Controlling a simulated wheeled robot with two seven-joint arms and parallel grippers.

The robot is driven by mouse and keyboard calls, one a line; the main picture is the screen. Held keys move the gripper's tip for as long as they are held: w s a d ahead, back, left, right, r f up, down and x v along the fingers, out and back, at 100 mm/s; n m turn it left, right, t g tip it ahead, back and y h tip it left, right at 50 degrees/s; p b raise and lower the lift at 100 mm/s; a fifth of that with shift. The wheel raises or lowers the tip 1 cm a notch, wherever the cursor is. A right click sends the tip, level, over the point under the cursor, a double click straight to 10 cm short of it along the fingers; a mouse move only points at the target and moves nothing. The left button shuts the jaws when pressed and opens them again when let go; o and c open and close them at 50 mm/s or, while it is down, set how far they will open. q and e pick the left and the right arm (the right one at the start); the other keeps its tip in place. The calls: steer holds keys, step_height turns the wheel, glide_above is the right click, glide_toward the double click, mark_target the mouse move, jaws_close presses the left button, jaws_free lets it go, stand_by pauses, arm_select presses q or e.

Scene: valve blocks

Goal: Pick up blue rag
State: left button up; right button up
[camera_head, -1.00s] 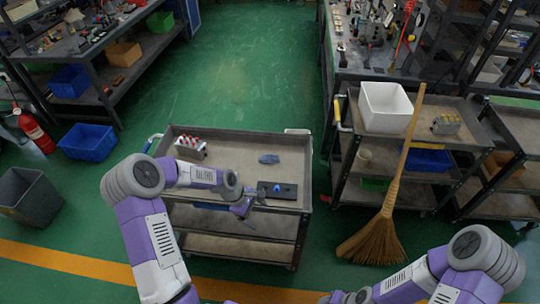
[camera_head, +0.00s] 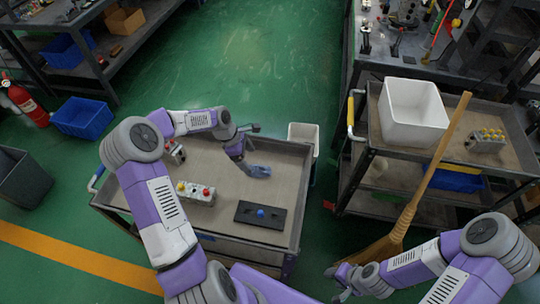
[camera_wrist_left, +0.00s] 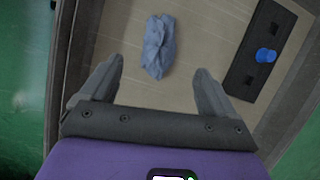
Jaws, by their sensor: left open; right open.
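The blue rag (camera_head: 259,171) lies crumpled on the top shelf of the grey cart (camera_head: 222,226). In the left wrist view the rag (camera_wrist_left: 158,46) is just beyond my open fingertips, roughly centred between them. My left gripper (camera_wrist_left: 159,66) is open and empty, above the shelf. In the head view my left gripper (camera_head: 244,160) is close to the rag and partly hides its left side. My right gripper (camera_head: 341,279) is open at the bottom, away from the rag.
A black plate with a blue knob (camera_head: 260,212) lies to the front right of the rag. A valve block (camera_head: 195,193) stands left of it, another (camera_head: 175,152) further back. A broom (camera_head: 428,185) leans on the right cart, which holds a white bin (camera_head: 412,112).

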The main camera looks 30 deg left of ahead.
mark_target(256, 167)
arm_select(q)
steer(key=shift+w+a+f, duration=0.1)
steer(key=shift+w, duration=0.05)
steer(key=b+x, duration=0.1)
steer(key=x, duration=0.2)
steer(key=b+x, duration=0.1)
steer(key=x, duration=0.2)
steer(key=shift+s+d, duration=0.2)
steer(key=shift+d, duration=0.1)
steer(key=shift+w+d+f, duration=0.1)
steer(key=shift+w+f, duration=0.05)
steer(key=shift+f, duration=0.2)
steer(key=c, duration=1.1)
